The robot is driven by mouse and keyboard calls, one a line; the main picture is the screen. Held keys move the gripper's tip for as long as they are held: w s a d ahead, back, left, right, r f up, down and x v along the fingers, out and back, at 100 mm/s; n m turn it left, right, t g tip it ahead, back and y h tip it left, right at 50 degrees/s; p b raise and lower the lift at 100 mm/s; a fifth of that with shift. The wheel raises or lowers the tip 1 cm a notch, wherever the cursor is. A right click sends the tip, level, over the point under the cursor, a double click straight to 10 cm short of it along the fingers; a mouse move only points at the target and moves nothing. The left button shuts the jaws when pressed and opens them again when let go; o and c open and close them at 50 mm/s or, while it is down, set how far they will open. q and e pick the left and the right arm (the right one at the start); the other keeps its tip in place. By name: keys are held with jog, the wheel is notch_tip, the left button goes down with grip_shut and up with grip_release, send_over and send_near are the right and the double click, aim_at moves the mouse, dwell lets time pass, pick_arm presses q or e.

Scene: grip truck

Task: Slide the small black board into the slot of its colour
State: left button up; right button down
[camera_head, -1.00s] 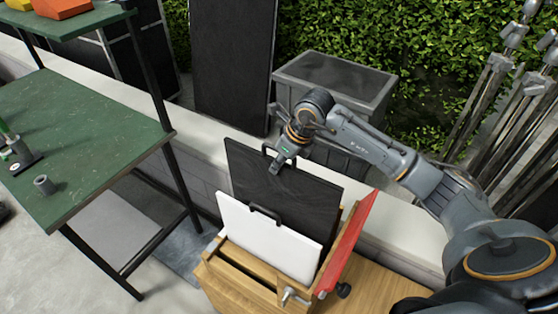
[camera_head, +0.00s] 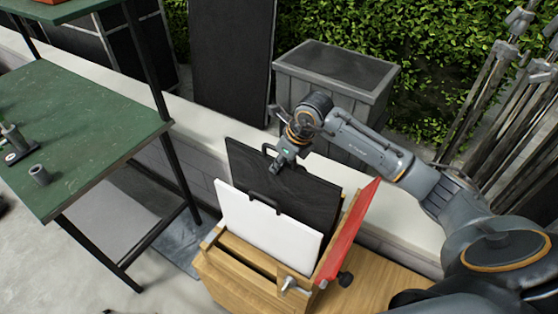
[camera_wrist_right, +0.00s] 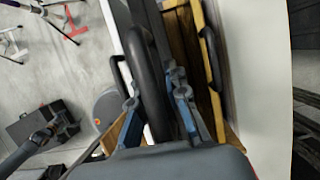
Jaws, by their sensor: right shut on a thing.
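The black board (camera_head: 300,195) stands nearly upright in the wooden slotted holder (camera_head: 238,278), behind the white board (camera_head: 262,222). Its lower part is hidden by the white board and the holder. My right gripper (camera_head: 276,164) is shut on the handle at its top edge. In the right wrist view the fingers (camera_wrist_right: 158,108) close on both sides of the dark curved handle (camera_wrist_right: 147,75). The red board (camera_head: 348,232) leans at the holder's right side. Which slot the black board sits in is hidden. My left gripper is out of view.
A green-topped workbench (camera_head: 85,120) with small metal parts stands at the left. A grey bin (camera_head: 335,75) stands behind the low white wall (camera_head: 180,125). Metal posts (camera_head: 510,120) lean at the right. Open floor shows at the lower left.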

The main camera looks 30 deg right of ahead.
aim_at(296, 169)
jog(key=shift+f+b, duration=1.45)
jog(key=shift+f, duration=1.15)
jog(key=shift+f+b, duration=2.65)
jog(key=shift+f, duration=0.25)
jog(key=shift+f+b, duration=0.35)
jog(key=shift+b, duration=0.1)
jog(key=c, duration=1.3)
grip_release()
jog(key=shift+o, duration=0.2)
jog(key=v, duration=1.2)
